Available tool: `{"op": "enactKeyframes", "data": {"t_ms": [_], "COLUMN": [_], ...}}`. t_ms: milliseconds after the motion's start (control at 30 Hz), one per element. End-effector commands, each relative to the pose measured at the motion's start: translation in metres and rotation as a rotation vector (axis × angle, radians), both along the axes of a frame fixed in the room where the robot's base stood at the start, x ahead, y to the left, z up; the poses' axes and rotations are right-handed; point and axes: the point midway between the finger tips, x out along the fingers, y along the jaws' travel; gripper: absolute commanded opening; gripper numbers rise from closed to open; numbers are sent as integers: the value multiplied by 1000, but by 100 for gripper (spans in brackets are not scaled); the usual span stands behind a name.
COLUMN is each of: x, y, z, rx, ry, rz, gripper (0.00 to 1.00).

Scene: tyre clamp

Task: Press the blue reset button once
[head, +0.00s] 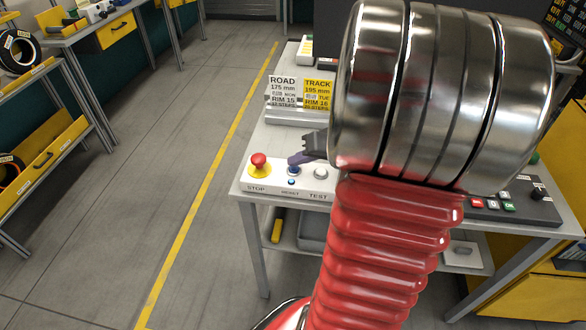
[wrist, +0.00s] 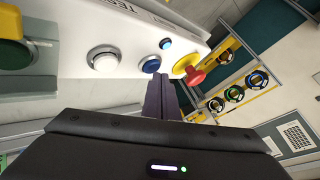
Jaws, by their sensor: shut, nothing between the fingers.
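The blue reset button (head: 294,170) is on a white control box (head: 262,187) at the table's front left corner, above the RESET label. It also shows in the wrist view (wrist: 150,65), just beyond my fingertips. My gripper (head: 292,160) is shut and empty, its purple-grey fingertips right at the button's far edge in the head view. In the wrist view the shut fingers (wrist: 159,82) point toward the button, slightly to its right. I cannot tell whether they touch it. A small blue light (head: 291,182) sits in front of the button.
A red stop button (head: 258,161) on a yellow base is left of the reset button, and a white TEST button (head: 320,174) is right. ROAD (head: 283,90) and TRACK (head: 318,93) cards stand behind. My arm hides much of the table. The floor to the left is clear.

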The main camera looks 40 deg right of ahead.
Motion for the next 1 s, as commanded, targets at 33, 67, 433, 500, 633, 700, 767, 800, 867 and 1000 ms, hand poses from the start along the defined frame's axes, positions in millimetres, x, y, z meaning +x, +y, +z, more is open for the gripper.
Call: {"op": "enactKeyframes", "data": {"t_ms": [33, 67, 433, 500, 633, 700, 767, 800, 867, 1000], "x": [0, 0, 0, 0, 0, 0, 0, 0, 0, 0], "y": [0, 0, 0, 0, 0, 0, 0, 0, 0, 0], "z": [0, 0, -3, -4, -5, -6, -6, -7, -7, -8], "rx": [0, 0, 1, 1, 1, 1, 1, 1, 1, 1], "ry": [0, 0, 0, 0, 0, 0, 0, 0, 0, 0], "rz": [0, 0, -1, -1, -1, -1, -1, -1, -1, -1], "gripper": [0, 0, 0, 0, 0, 0, 0, 0, 0, 0]}}
